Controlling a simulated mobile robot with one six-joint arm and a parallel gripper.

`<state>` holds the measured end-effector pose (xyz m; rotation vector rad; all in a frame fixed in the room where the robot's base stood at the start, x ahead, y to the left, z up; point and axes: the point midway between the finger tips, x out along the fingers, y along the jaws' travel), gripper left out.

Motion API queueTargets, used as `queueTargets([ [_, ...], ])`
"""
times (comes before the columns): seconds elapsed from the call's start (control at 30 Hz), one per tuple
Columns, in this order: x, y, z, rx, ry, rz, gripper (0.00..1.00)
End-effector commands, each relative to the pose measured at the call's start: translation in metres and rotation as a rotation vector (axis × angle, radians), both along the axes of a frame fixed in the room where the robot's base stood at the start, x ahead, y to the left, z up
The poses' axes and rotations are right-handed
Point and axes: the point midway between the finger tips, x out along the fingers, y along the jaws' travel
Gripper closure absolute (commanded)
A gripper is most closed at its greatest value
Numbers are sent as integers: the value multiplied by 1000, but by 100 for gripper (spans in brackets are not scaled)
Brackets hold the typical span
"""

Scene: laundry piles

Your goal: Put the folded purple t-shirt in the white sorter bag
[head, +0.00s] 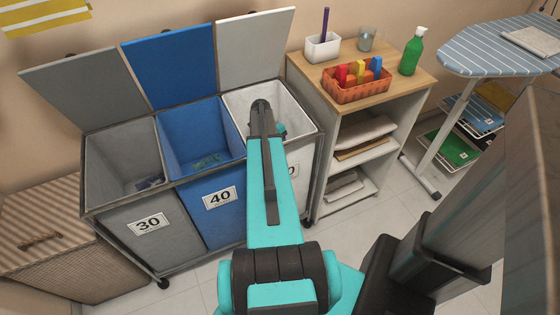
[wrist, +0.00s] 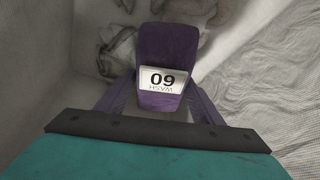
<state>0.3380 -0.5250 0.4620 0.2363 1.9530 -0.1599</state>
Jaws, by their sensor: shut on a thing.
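The folded purple t-shirt (wrist: 167,45) is a small flat bundle with a white tag reading 60 and WASH, upside down in the wrist view. My gripper (wrist: 162,84) is shut on it, with one finger at each side. The shirt is inside the white sorter bag (wrist: 50,70), whose pale walls surround it in the wrist view. In the head view my arm reaches down into the white sorter bag (head: 300,133), the right one of three, with its lid up. The shirt and fingertips are hidden there.
A blue bag (head: 190,130) marked 40 and a grey bag (head: 120,165) marked 30 stand to the left, lids up. A shelf unit (head: 400,90) stands to the right. Crumpled grey cloth (wrist: 120,50) lies in the white bag.

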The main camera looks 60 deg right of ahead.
Motion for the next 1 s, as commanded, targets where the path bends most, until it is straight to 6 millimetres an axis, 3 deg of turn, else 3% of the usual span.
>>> queueTargets([
  [0.47, -1, -1, -7, 0, 0, -1, 65],
  [0.5, -1, -1, -7, 1, 0, -1, 34],
  [0.6, -1, -1, -7, 1, 0, -1, 21],
  [1.0, -1, -1, -4, 0, 0, -1, 21],
])
